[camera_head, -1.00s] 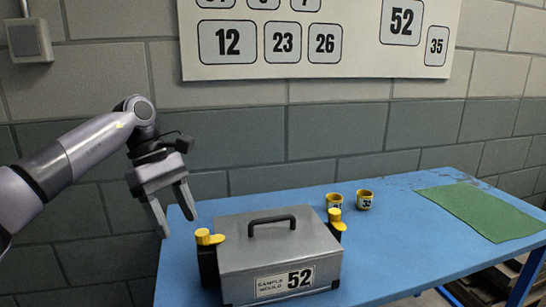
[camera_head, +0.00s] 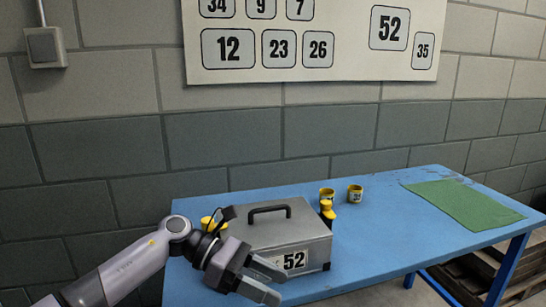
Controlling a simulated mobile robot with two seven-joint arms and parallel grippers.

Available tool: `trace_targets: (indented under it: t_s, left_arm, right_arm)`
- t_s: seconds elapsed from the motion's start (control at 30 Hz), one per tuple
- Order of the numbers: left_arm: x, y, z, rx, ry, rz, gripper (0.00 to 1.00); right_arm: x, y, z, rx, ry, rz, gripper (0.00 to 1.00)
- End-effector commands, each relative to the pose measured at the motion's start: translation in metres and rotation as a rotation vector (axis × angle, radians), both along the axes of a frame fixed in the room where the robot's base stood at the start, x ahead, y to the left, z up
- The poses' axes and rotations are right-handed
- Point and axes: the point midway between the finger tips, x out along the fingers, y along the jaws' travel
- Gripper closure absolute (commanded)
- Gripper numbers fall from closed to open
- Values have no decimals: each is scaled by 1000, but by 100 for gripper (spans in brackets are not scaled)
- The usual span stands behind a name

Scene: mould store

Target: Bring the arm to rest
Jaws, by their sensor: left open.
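My left arm comes in from the lower left, and my left gripper (camera_head: 280,286) is open and empty. Its fingers point right, in front of the lower left part of the grey mould box (camera_head: 290,235), and hide part of its label. I cannot tell whether they touch the box. The box stands on the blue table (camera_head: 365,250), with a dark handle on top and the number 52 on its front. My right gripper is not in view.
A yellow-topped clamp (camera_head: 327,213) is at the box's right side; another (camera_head: 208,223) is partly hidden behind my arm. A green mat (camera_head: 465,203) lies right. Pallets (camera_head: 490,270) are below.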

Motion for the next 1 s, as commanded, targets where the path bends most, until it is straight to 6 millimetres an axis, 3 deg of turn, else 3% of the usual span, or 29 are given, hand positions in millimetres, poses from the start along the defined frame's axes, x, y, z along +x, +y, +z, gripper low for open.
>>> trace_targets:
  t_s: [0.1,0.2,0.43,0.57,0.77,1.0]
  left_arm:
    - [-15,-24,-1,-174,209,121,43]
    - [-21,-34,2,-310,396,229,43]
    - [-22,-26,-2,-597,879,482,43]
    - [-20,-6,-15,-747,1173,626,43]
    - [-27,40,-55,-968,1635,847,43]
    - [-65,106,-126,-1239,2182,1109,43]
  right_arm:
    - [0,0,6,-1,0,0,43]
    - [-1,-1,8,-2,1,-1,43]
    - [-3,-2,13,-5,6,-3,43]
    - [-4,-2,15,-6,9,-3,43]
    - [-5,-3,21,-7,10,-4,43]
    - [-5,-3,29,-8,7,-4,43]
